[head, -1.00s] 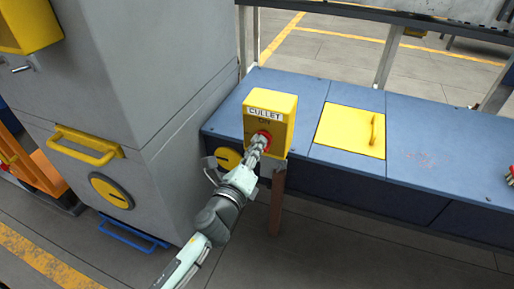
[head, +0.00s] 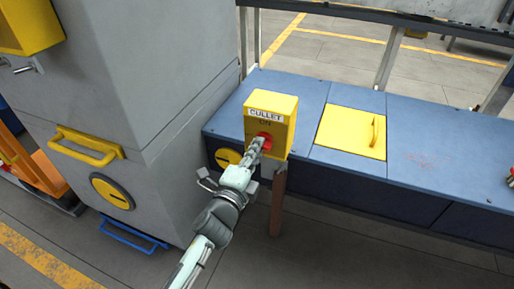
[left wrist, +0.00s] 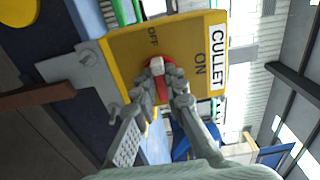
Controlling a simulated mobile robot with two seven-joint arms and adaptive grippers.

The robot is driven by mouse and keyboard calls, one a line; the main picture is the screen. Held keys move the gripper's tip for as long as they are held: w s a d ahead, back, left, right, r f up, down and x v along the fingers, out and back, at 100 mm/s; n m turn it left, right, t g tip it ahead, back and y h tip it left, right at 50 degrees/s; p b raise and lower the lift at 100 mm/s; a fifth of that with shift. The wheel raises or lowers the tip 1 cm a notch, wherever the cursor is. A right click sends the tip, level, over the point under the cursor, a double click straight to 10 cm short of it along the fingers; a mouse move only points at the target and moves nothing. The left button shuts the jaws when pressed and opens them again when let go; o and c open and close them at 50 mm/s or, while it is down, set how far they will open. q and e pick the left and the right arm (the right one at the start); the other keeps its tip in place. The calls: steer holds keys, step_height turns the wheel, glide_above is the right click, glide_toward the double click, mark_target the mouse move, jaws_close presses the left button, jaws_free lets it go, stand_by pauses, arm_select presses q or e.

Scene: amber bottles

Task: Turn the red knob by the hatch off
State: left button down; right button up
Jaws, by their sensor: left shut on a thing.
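The red knob (head: 265,141) is on the front of a yellow box labelled CULLET (head: 284,104), beside the yellow hatch (head: 351,132) in the blue bench. My left gripper (head: 257,148) reaches the knob from the front and is shut on it. In the left wrist view the fingers (left wrist: 167,84) sit on either side of the red knob (left wrist: 161,88), partly covering it. The word ON is to the right of it and OFF above it in that turned picture. The knob's pale end appears on the OFF side. My right gripper is not in view.
A grey cabinet (head: 165,90) with a yellow handle stands close on the left. The blue bench top (head: 445,150) is mostly clear right of the hatch. A red and grey thing (head: 511,178) is cut off at the right edge. A brown post (head: 277,205) stands below the box.

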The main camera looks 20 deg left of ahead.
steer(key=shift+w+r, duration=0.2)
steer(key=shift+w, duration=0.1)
arm_select(q)
steer(key=c, duration=1.6)
jaws_free()
steer(key=s, duration=1.2)
steer(key=shift+a, duration=0.2)
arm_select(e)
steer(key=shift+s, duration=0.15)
